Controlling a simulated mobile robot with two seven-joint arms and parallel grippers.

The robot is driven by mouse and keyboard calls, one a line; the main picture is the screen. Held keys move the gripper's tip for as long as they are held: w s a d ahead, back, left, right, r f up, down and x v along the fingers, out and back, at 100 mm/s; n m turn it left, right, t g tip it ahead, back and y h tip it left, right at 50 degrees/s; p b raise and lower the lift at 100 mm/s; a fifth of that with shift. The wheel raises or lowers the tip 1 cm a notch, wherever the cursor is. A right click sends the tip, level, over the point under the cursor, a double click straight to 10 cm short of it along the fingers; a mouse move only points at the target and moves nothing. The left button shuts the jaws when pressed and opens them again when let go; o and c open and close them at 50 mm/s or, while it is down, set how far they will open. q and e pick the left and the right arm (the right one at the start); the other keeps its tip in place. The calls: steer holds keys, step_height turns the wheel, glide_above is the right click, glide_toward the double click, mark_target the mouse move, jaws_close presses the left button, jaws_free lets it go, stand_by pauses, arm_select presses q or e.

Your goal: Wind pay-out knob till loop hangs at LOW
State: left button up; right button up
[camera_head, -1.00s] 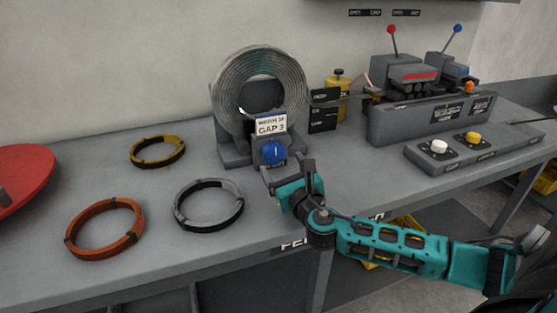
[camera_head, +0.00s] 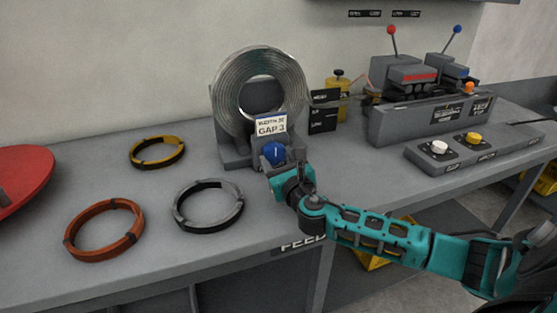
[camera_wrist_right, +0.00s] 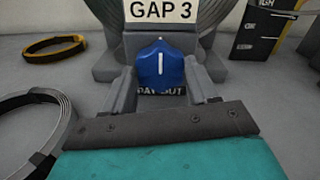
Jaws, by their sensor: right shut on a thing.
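The blue pay-out knob (camera_head: 272,151) sits at the foot of the coil stand, below a white GAP 3 sign (camera_head: 271,126). In the right wrist view the knob (camera_wrist_right: 160,66) has a white line that stands upright, and PAY-OUT lettering shows under it. My right gripper (camera_head: 278,163) is at the knob, shut on it, with a finger on each side in the wrist view (camera_wrist_right: 160,84). A dark level board (camera_head: 322,116) stands right of the metal coil (camera_head: 229,90). The strip's loop is too small to read against its marks. My left gripper is not in view.
Yellow (camera_head: 157,152), orange (camera_head: 104,229) and grey (camera_head: 208,206) rings lie on the bench to the left. A red disc (camera_head: 22,178) is at the left edge. A machine with levers (camera_head: 412,80) and a button panel (camera_head: 470,146) stand to the right.

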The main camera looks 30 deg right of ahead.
steer(key=c, duration=0.4)
steer(key=shift+m, duration=0.4)
steer(key=m, duration=0.4)
steer(key=shift+m, duration=0.3)
steer(key=m, duration=0.2)
steer(key=shift+d+m+b, duration=0.1)
steer(key=shift+m+b, duration=0.2)
steer(key=shift+m, duration=0.1)
steer(key=m, duration=0.2)
steer(key=shift+m, duration=0.3)
steer(key=m, duration=0.2)
steer(key=shift+m, duration=0.4)
steer(key=m, duration=0.3)
steer(key=shift+f+m, duration=0.1)
steer(key=shift+m, duration=0.2)
steer(key=m, duration=0.4)
steer(key=shift+d+m, duration=0.1)
steer(key=shift+m, duration=0.2)
